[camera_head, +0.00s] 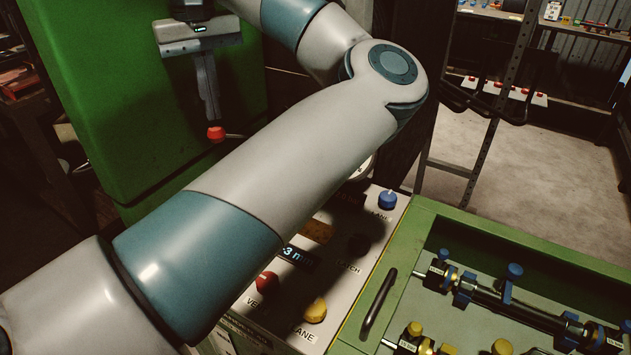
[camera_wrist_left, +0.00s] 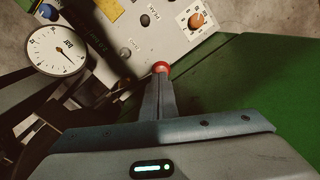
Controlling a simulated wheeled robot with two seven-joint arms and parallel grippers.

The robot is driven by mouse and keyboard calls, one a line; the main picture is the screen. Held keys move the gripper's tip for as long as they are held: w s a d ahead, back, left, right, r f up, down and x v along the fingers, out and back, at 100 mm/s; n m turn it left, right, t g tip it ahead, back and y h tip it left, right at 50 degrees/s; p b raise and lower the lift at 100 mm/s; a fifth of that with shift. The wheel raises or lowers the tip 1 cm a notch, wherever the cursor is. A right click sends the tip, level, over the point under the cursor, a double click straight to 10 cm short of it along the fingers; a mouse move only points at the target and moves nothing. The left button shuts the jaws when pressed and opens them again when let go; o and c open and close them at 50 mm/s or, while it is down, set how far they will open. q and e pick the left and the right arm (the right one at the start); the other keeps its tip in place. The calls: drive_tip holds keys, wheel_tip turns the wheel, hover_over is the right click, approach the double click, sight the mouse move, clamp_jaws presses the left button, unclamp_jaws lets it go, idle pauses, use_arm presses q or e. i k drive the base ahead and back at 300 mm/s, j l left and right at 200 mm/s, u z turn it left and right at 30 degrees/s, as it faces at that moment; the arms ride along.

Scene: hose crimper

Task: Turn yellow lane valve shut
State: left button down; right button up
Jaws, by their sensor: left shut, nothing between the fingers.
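The yellow lane valve shows as a yellow knob (camera_head: 316,310) at the front of the control panel (camera_head: 345,262), beside lettering that ends in "LANE". My left arm crosses in front of the panel and hides part of it. My left gripper (camera_head: 210,118) is at the upper left, in front of the green machine body, well away from the yellow knob. Its fingers are together and empty. Their tips are close to a red ball knob (camera_head: 216,133); I cannot tell whether they touch it. In the left wrist view the shut fingers (camera_wrist_left: 160,80) point at the red ball (camera_wrist_left: 161,67). My right gripper is out of view.
A red knob (camera_head: 267,282) and a blue knob (camera_head: 387,199) are on the same panel. A green tray (camera_head: 470,225) with hose fittings stands to the right. The left wrist view shows a dial gauge (camera_wrist_left: 57,49) and an orange knob (camera_wrist_left: 197,20). Open floor lies behind.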

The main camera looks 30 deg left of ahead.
sight(314, 309)
drive_tip(key=k, duration=2)
